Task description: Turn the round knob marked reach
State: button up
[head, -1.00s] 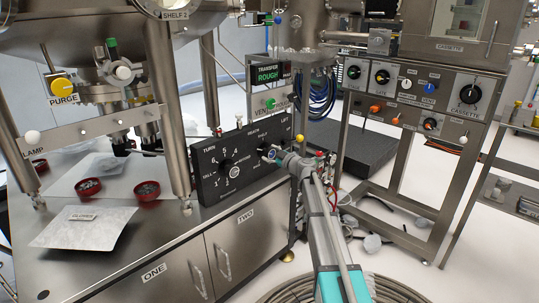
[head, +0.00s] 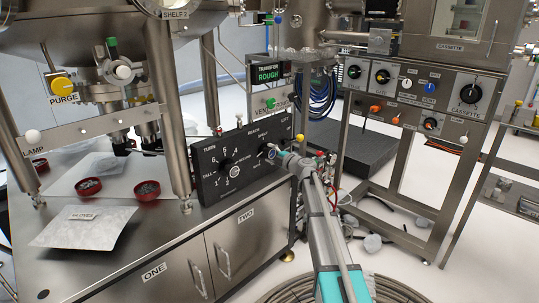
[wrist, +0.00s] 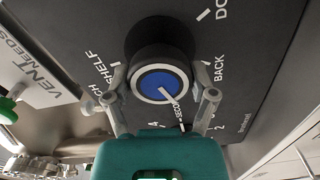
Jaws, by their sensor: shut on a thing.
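The round knob (wrist: 158,78) is black with a blue cap ringed in white. A white line on the cap runs toward the lower right of the wrist view. Lettering around it includes SHELF, BACK and a partly hidden word ending in CH. My gripper (wrist: 161,90) is shut on the knob, with one finger on each side. In the head view, my gripper (head: 276,155) is at the right part of the black control panel (head: 211,187), below the REACH lettering, and largely covers the knob.
A TURN dial (head: 225,163) sits on the same panel to the left. The green VENT knob (head: 271,103) is above the panel. Red dishes (head: 147,190) and a pale sheet (head: 60,230) lie on the steel bench at the left. A valve panel (head: 435,92) stands at the right.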

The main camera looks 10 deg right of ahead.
jog(key=shift+s+a+n, duration=0.15)
jog(key=shift+n, duration=0.15)
jog(key=o, duration=0.9)
jog(key=shift+o, duration=0.7)
jog(key=v, duration=1.2)
